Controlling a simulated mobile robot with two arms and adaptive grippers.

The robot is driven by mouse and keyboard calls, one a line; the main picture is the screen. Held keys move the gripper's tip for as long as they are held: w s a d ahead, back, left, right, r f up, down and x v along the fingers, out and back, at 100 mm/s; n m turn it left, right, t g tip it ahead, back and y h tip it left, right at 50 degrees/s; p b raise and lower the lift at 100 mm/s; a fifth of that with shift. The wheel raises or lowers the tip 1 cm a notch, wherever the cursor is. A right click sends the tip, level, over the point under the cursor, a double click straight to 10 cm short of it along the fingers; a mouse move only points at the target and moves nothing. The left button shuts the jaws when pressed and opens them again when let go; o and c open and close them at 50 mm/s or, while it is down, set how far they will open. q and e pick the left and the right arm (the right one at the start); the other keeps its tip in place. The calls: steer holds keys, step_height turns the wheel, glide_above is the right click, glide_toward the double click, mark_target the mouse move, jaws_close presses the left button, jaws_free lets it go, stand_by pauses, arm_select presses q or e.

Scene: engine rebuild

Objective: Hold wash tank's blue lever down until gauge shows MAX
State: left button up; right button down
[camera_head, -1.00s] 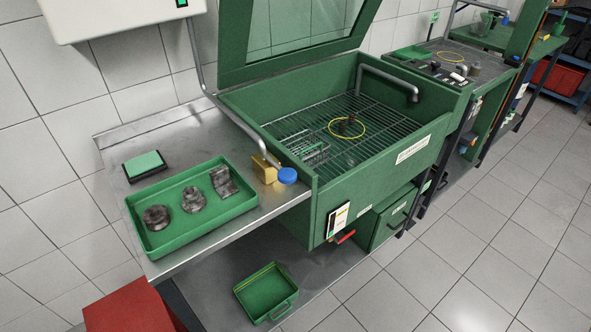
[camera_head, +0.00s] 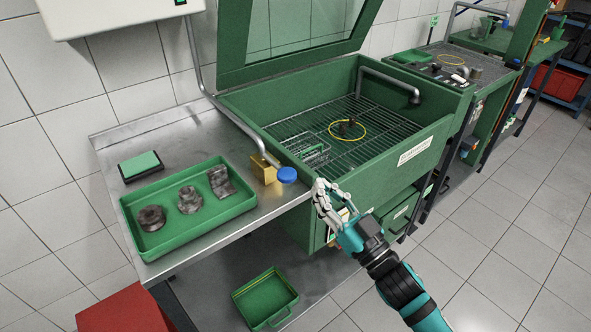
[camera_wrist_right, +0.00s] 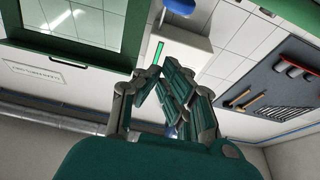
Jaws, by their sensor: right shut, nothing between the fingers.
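The green wash tank (camera_head: 400,180) stands open with its glazed lid raised and a wire grate inside. The blue round-ended lever (camera_head: 287,175) is at the tank's near left corner, on the end of a grey pipe by a brass block. My right gripper (camera_head: 320,190) is shut and empty, just right of the blue lever and apart from it, in front of the tank's front wall. Its closed fingers (camera_wrist_right: 170,90) also show in the right wrist view. A white panel on the tank front is partly hidden behind my right gripper; I cannot read a gauge. My left gripper is not in view.
A metal side table (camera_head: 120,150) holds a green tray (camera_head: 150,250) of dark metal parts and a green-topped pad (camera_head: 140,165). A green bin (camera_head: 265,298) is below, with a red box (camera_head: 125,310) to its left. The floor at right is clear.

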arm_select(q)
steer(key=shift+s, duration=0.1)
arm_select(e)
steer(key=shift+w, duration=0.1)
step_height(320, 180, up, 4)
steer(key=p, duration=0.2)
glide_above(294, 176)
steer(key=shift+f, duration=0.2)
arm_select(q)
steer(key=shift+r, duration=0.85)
arm_select(e)
steer(key=shift+s+d+f, duration=0.1)
steer(key=shift+s+f, duration=0.05)
steer(key=shift+f, duration=1)
steer(key=shift+s+f, duration=0.1)
steer(key=shift+f, duration=1)
